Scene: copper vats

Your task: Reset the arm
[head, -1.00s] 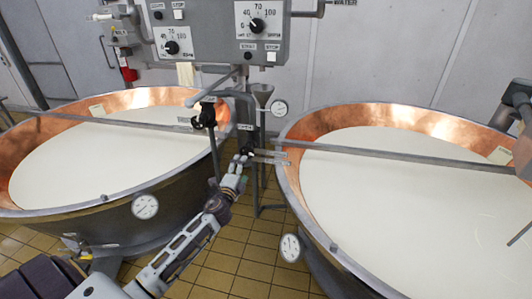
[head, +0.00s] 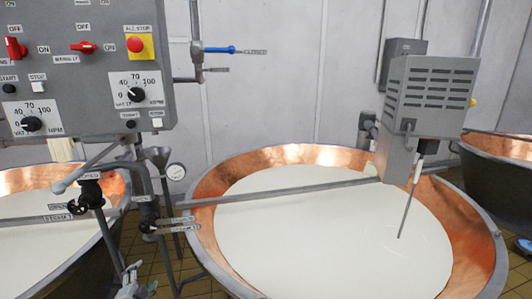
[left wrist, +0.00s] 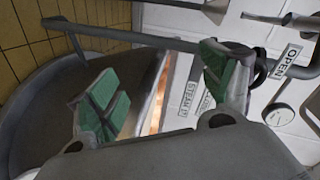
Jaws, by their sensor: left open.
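My left gripper (head: 132,283) shows only in part at the bottom edge of the head view, below the steam valves and pipes. In the left wrist view the gripper (left wrist: 163,88) is open, its two green-padded fingers apart with nothing held between them. A plate lettered "STEAM" (left wrist: 188,98) and a plate lettered "OPEN" (left wrist: 285,62) lie beyond the fingers. Most of my left arm is outside the head view. My right gripper is in neither view.
A copper-lined vat of white liquid (head: 330,235) fills the middle, with a grey bar across it and a motor box (head: 430,95) above. Another vat (head: 35,215) stands at left. The control panel (head: 85,65) and steam pipes with a black valve handle (head: 88,198) are near my left arm.

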